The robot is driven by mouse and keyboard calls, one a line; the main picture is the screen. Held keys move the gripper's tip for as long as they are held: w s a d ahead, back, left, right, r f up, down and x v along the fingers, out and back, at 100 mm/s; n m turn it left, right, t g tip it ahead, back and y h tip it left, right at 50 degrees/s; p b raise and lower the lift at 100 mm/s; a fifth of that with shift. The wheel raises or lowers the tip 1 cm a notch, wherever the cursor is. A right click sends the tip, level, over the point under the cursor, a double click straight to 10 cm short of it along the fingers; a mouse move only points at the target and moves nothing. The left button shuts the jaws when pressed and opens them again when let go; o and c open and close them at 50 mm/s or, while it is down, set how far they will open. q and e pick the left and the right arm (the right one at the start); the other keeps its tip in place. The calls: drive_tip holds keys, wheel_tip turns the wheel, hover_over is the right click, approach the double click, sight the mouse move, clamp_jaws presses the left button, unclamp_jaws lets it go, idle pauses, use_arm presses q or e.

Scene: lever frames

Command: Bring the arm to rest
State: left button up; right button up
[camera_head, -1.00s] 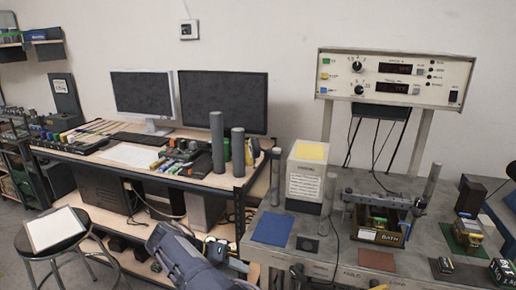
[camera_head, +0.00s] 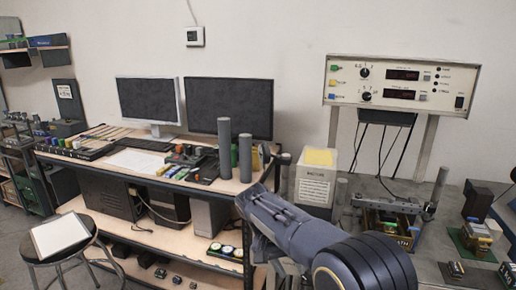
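My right arm (camera_head: 310,235) comes in large at the bottom, right of the middle. A big round dark joint (camera_head: 365,272) is nearest to me, and a grey link reaches up and left from it. The far end of this arm (camera_head: 252,203) lies in front of the gap between the desk and the grey workbench. I cannot make out separate fingertips there, so whether the gripper is open or shut does not show. I see nothing held. My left arm and gripper are not in view.
The desk (camera_head: 105,157) bears two monitors and grey cylinders. The workbench (camera_head: 437,255) bears a white box with a yellow top (camera_head: 316,178), a bin of parts (camera_head: 392,226) and a raised instrument panel (camera_head: 400,84). A stool (camera_head: 62,238) stands at the left.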

drive_tip(key=s+d+r+t+y, duration=0.1)
drive_tip(key=s+d+r+y, duration=0.2)
drive_tip(key=s+d, duration=0.35)
drive_tip(key=s+d+r+y, duration=0.2)
drive_tip(key=s+d+y, duration=0.2)
drive_tip(key=s+d, duration=0.25)
drive_tip(key=s+f+t+y, duration=0.1)
drive_tip(key=s+f+t, duration=0.2)
drive_tip(key=s, duration=1.3)
drive_tip(key=shift+t+y, duration=0.4)
drive_tip(key=shift+t, duration=0.7)
drive_tip(key=shift+f, duration=0.1)
